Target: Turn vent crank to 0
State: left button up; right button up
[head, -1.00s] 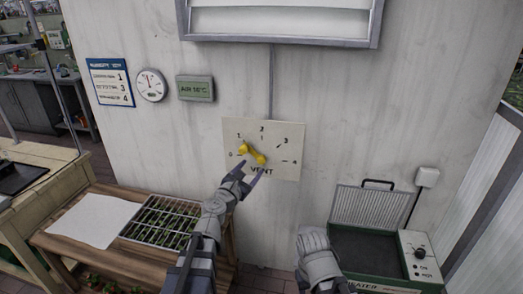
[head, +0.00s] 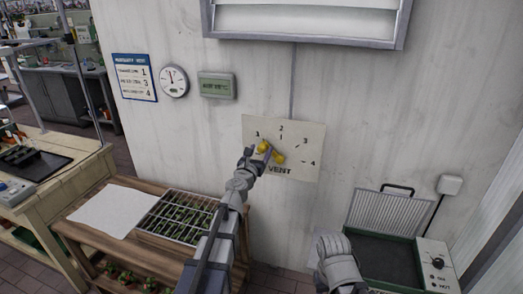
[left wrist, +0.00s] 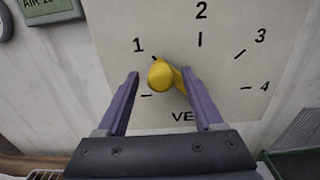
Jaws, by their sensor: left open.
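The yellow vent crank (head: 277,156) is mounted on a pale dial plate (head: 312,142) on the wall, marked VENT with numbers around it. In the left wrist view the crank's round knob (left wrist: 162,76) faces me, up and left of its hub, near the mark by 1. The 0 is hidden behind my left finger. My left gripper (left wrist: 164,88) is open, with one purple finger on each side of the knob. It also shows at the crank in the head view (head: 257,156). My right gripper's jaws are not visible; a grey part of my right arm shows at bottom centre.
A wooden bench with a seedling tray (head: 178,217) and a white sheet (head: 108,209) stands at lower left. An open heater box (head: 385,258) stands at lower right. A sign, a gauge (head: 174,80) and an air display (head: 216,86) hang left of the plate.

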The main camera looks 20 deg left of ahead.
pick_arm(q)
jog(key=shift+w, duration=0.7)
jog(key=shift+s, duration=0.1)
grip_shut()
dwell(0.8)
